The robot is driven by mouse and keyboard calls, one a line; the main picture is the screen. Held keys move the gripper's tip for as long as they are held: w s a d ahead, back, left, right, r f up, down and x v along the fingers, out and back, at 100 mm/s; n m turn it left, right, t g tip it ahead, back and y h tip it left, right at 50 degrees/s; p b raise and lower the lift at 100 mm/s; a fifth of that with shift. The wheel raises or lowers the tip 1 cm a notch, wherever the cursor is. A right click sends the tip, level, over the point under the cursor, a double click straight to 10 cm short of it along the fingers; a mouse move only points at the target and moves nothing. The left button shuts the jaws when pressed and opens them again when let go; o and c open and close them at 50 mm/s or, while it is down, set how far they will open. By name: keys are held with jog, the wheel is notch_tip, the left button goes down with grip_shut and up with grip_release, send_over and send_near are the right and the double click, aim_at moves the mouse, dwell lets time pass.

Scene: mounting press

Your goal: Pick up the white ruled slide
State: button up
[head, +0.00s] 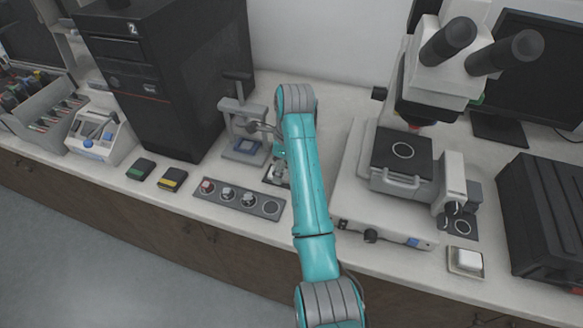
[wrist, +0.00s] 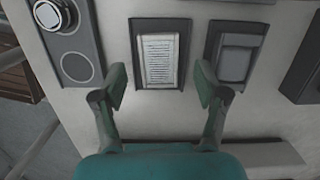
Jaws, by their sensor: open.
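The white ruled slide (wrist: 158,60) lies in a dark shallow holder (wrist: 141,26) in the wrist view, its printed lines facing up. My gripper (wrist: 162,86) is open, with one finger on each side of the slide's near end in the picture. Nothing is held, and I cannot tell how high the fingertips are above the bench. In the head view my gripper (head: 279,168) is over the bench just right of the grey strip of round pieces, and it largely hides the slide there.
A second dark holder with a grey block (wrist: 238,52) is close on the right in the wrist view. The strip with round pieces (head: 238,198) lies to the left. A small press (head: 245,130) stands behind my gripper, and a microscope (head: 405,160) stands to the right.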

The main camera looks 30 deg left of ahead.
jog(key=shift+s+a+f, duration=0.1)
jog(key=shift+a+f, duration=0.05)
jog(key=shift+f, duration=0.55)
jog(key=c, duration=1.2)
